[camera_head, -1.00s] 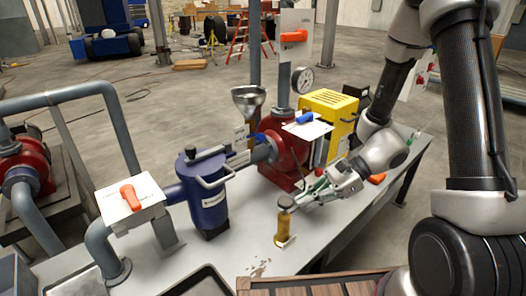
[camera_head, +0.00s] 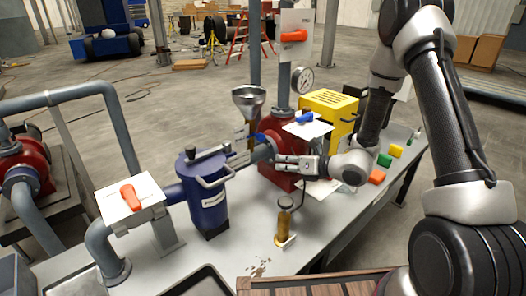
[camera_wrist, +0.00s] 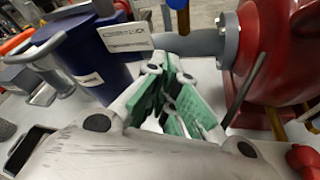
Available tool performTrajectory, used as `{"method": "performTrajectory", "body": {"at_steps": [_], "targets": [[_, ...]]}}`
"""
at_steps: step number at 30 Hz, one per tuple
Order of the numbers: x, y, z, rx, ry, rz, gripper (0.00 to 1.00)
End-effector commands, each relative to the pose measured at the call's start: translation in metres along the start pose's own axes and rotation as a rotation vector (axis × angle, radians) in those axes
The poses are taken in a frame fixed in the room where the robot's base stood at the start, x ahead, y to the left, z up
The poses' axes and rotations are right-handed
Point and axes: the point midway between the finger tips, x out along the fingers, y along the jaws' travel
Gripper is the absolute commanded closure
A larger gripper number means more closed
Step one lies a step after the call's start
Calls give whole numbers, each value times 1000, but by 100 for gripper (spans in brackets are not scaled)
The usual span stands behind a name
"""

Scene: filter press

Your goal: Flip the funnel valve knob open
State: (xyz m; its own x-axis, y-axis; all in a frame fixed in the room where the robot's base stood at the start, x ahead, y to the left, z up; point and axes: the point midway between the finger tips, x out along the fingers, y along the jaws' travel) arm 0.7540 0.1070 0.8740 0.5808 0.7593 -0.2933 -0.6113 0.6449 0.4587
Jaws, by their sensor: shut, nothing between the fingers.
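The metal funnel (camera_head: 248,98) stands on a pipe behind the blue filter housing. A small blue knob (camera_head: 261,137) sits below it, beside the red pump body; I take it for the funnel valve knob. Part of a blue piece (camera_wrist: 178,4) shows at the top edge of the wrist view. My gripper (camera_head: 278,161) is in front of the red pump, a little below and right of the knob and apart from it. In the wrist view its green-padded fingers (camera_wrist: 178,112) are close together and hold nothing.
The blue filter housing (camera_head: 208,200) stands left of my gripper and the red pump (camera_head: 283,180) behind it. Another blue handle (camera_head: 304,118) lies on a white plate. A brass cylinder (camera_head: 284,228) stands on the front of the table.

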Motion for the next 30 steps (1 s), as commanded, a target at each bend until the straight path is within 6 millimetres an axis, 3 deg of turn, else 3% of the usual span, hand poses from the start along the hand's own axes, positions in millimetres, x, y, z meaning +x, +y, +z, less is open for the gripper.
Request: {"method": "performTrajectory", "body": {"at_steps": [8,21,24,30], "targets": [[16,1,-1,-3,2,3,100],[103,1,2,-4,0,3,100],[94,0,20,-5,-3,0,100],[88,1,35,-3,1,1,100]]}}
